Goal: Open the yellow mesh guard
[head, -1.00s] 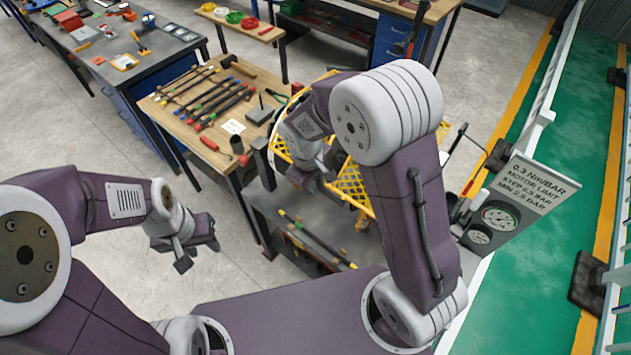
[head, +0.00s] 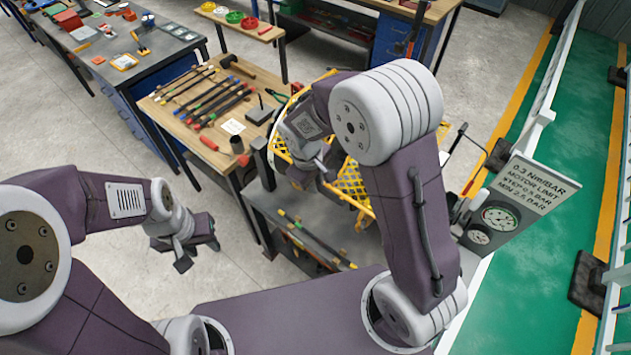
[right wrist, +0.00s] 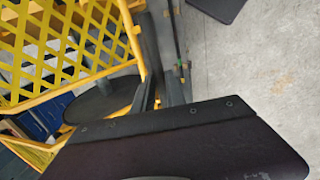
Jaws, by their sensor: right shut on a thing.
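The yellow mesh guard (head: 352,184) stands over the grey bench in the head view, partly hidden behind my right arm. Its mesh and yellow frame fill the upper left of the right wrist view (right wrist: 60,50). My right gripper (right wrist: 163,92) is shut at the guard's frame edge, with its dark fingers beside the yellow bar; the exact grip point is hard to see. In the head view my right gripper (head: 322,178) is mostly hidden by its own wrist. My left gripper (head: 198,256) hangs open and empty over the bare floor, away from the guard.
The grey bench (head: 265,205) carries bars on a lower level. A wooden table (head: 185,95) with rods and tools stands left of the guard. A gauge panel with a sign (head: 515,205) is at right. A white railing (head: 545,100) borders the green walkway.

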